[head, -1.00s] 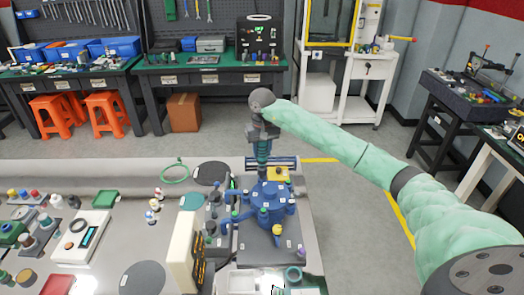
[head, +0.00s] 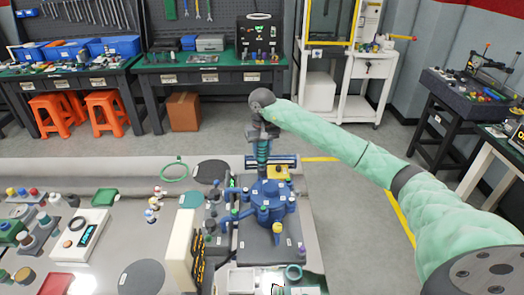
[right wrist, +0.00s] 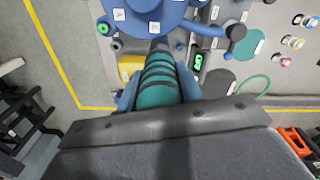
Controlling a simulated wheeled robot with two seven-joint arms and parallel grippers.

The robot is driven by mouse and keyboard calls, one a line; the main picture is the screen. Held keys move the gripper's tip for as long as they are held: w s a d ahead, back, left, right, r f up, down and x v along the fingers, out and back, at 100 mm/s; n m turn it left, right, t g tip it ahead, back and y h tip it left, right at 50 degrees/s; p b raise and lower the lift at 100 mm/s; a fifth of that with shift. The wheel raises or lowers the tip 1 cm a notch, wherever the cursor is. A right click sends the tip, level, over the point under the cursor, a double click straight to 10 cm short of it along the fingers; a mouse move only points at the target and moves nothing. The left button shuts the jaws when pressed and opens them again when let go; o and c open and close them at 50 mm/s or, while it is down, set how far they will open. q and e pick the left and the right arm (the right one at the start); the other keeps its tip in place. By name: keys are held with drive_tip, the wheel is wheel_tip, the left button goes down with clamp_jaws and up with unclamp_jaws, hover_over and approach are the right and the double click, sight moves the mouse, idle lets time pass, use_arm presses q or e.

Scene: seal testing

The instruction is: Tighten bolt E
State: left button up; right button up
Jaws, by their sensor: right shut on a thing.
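My right gripper (head: 262,135) is shut on a tool with a green and black banded handle (head: 263,152). In the right wrist view its fingers (right wrist: 158,98) are on either side of the handle (right wrist: 158,85). The tool points down at the far side of a blue round fixture (head: 268,202) with small lettered labels, which also shows in the right wrist view (right wrist: 150,10). My left gripper is not in view.
The fixture stands on a dark plate (head: 258,250) near the table's right edge. A yellow block (head: 279,174) lies behind it. A cream upright panel (head: 180,245) stands to its left.

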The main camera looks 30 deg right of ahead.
drive_tip(key=shift+f+b, duration=0.4)
drive_tip(key=shift+b, duration=0.2)
idle(1.1)
drive_tip(key=shift+r, duration=0.2)
drive_tip(key=shift+r, duration=2.35)
